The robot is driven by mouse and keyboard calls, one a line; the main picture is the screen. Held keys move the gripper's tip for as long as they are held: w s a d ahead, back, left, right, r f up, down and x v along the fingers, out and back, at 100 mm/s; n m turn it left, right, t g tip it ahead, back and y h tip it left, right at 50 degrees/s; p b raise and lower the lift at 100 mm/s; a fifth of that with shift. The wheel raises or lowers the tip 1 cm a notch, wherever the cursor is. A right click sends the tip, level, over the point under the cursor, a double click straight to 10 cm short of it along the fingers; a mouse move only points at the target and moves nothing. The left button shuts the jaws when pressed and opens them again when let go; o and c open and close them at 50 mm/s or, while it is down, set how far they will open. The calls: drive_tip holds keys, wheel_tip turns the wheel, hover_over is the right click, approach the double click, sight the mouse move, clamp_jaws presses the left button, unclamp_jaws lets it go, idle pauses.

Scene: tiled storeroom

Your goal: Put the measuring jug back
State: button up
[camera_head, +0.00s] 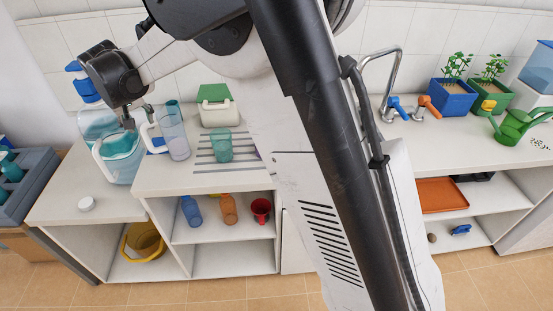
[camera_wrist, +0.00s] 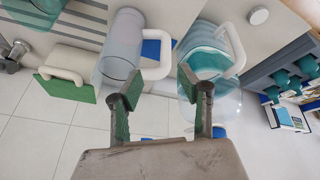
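A tall clear jug with a white handle (camera_head: 174,138) stands upright on the counter, left of the striped drain area; it also shows in the wrist view (camera_wrist: 122,45). To its left stands a wider clear vessel with teal contents and a white handle (camera_head: 119,158), also seen in the wrist view (camera_wrist: 205,62). I cannot tell for certain which is the measuring jug; the tall one looks most like it. My gripper (camera_head: 131,121) is above and between the two. In the wrist view my gripper (camera_wrist: 158,84) is open and empty, its fingertips near the tall jug's handle.
A teal cup (camera_head: 222,151) and a green-lidded box (camera_head: 215,108) stand right of the tall jug. A white round lid (camera_head: 87,203) lies at the front left. Shelves below hold bottles and a red cup (camera_head: 261,209). The counter front left is mostly clear.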

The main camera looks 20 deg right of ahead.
drive_tip(key=s+d+r+m, duration=0.1)
drive_tip(key=s+d+r, duration=0.4)
drive_tip(key=s+d, duration=0.35)
drive_tip(key=s+d+r, duration=0.6)
drive_tip(key=s+d, duration=0.1)
drive_tip(key=d, duration=0.3)
drive_tip(key=s+d+f, duration=0.2)
drive_tip(key=s+d, duration=0.2)
drive_tip(key=s, duration=0.3)
drive_tip(key=s+d+f+m+t, duration=0.1)
drive_tip(key=s+d, duration=0.3)
drive_tip(key=s, duration=0.4)
drive_tip(key=s+d+f+t, duration=0.1)
drive_tip(key=s+d, duration=0.3)
drive_tip(key=s, duration=0.4)
drive_tip(key=shift+f+m, duration=0.4)
drive_tip(key=shift+f, duration=0.4)
drive_tip(key=shift+d+f, duration=0.1)
wheel_tip(320, 180, down, 4)
drive_tip(key=b, duration=0.4)
drive_tip(key=shift+f, duration=0.1)
